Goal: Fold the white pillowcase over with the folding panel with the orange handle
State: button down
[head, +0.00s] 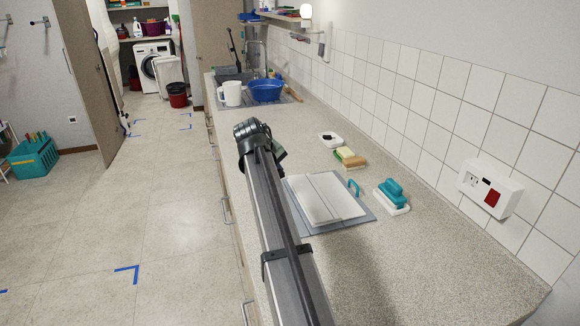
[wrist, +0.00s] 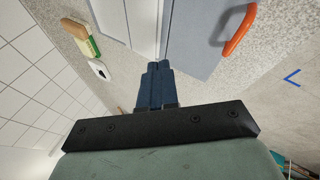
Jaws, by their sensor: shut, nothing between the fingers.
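The white pillowcase (head: 322,198) lies flat on a grey folding board (head: 363,214) on the counter, with a lengthwise line visible on it. In the wrist view the pillowcase (wrist: 142,20) is partly cut off by the top edge. The orange handle (wrist: 240,30) stands at the outer edge of a grey-blue panel (wrist: 193,40) in the wrist view. My arm hides this handle in the head view. A teal handle (head: 353,188) is at the board's right side. My gripper (wrist: 157,66) is shut and empty, near the board's end, left of the orange handle and apart from it.
A teal brush (head: 392,193), a sponge (head: 350,157) and a small white dish (head: 331,139) stand near the tiled wall. A white jug (head: 231,93) and blue basin (head: 266,90) are at the sink. The near counter right of my arm is clear.

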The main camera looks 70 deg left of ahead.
jog(key=s+f+t, duration=0.1)
jog(key=s+t, duration=0.1)
jog(key=s+f+n+t, duration=0.1)
jog(key=s+f+t, duration=0.2)
jog(key=s+f, duration=0.1)
jog(key=shift+s+t+y, duration=0.2)
jog(key=shift+t+y, duration=0.1)
jog(key=shift+t, duration=0.1)
jog(key=shift+s+f+n+t, duration=0.3)
jog(key=shift+s+f+t, duration=0.15)
jog(key=shift+f+t, duration=0.15)
jog(key=shift+s+f, duration=0.35)
jog(key=shift+f, duration=0.4)
jog(key=shift+r, duration=0.1)
jog(key=r+v, duration=0.1)
jog(key=v, duration=1.1)
jog(key=shift+w+a+r, duration=0.15)
jog(key=shift+a+r, duration=0.15)
jog(key=shift+a, duration=0.05)
